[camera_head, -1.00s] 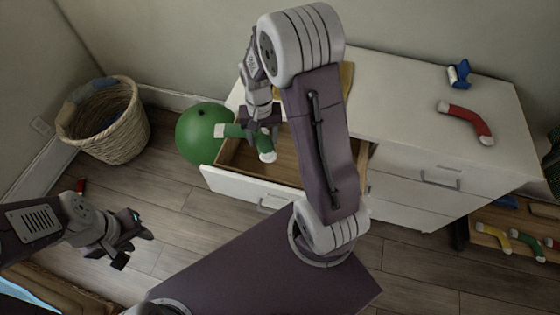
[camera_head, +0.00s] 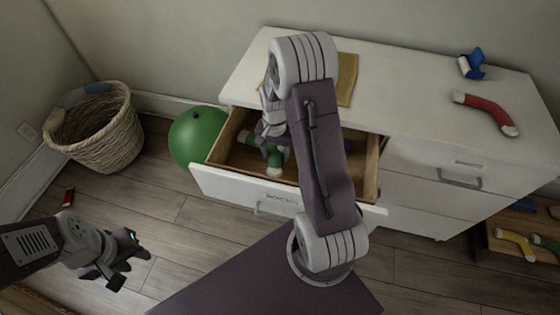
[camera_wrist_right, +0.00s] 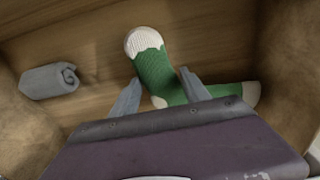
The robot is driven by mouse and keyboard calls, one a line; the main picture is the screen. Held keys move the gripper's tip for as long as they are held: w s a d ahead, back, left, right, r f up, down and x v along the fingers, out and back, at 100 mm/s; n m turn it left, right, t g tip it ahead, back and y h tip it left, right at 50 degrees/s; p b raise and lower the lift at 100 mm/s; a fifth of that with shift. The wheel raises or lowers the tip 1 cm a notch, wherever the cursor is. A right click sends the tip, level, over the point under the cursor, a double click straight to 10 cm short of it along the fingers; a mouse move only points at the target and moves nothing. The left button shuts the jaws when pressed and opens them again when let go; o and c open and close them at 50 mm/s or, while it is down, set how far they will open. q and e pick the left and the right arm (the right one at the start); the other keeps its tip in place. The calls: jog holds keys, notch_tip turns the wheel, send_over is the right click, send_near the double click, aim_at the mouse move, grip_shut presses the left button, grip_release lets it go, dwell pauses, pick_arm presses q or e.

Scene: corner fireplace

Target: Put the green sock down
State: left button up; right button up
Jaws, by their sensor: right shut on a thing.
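The green sock with white ends (camera_head: 275,160) is inside the open top-left drawer (camera_head: 225,182). My right gripper (camera_head: 268,145) reaches down into this drawer and is shut on the sock. In the right wrist view the sock (camera_wrist_right: 155,70) lies between the two fingers, over the wooden drawer floor. I cannot tell whether the sock touches the floor. My left gripper (camera_head: 126,266) is open and empty above the floor at the lower left.
A rolled grey cloth (camera_wrist_right: 48,80) lies in the drawer. A red sock (camera_head: 487,112), a blue item (camera_head: 472,64) and a yellow cloth (camera_head: 347,80) are on the white dresser top (camera_head: 400,90). A green ball (camera_head: 197,137) and a wicker basket (camera_head: 100,135) stand left of it.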

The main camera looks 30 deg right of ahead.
notch_tip(320, 180, down, 4)
jog(key=shift+s+r+b, duration=0.1)
jog(key=shift+r+b, duration=0.05)
jog(key=shift+b, duration=0.45)
jog(key=o, duration=1.4)
jog(key=shift+f, duration=0.2)
jog(key=shift+c, duration=0.2)
notch_tip(320, 180, up, 12)
jog(key=p, duration=0.4)
jog(key=shift+r, duration=0.2)
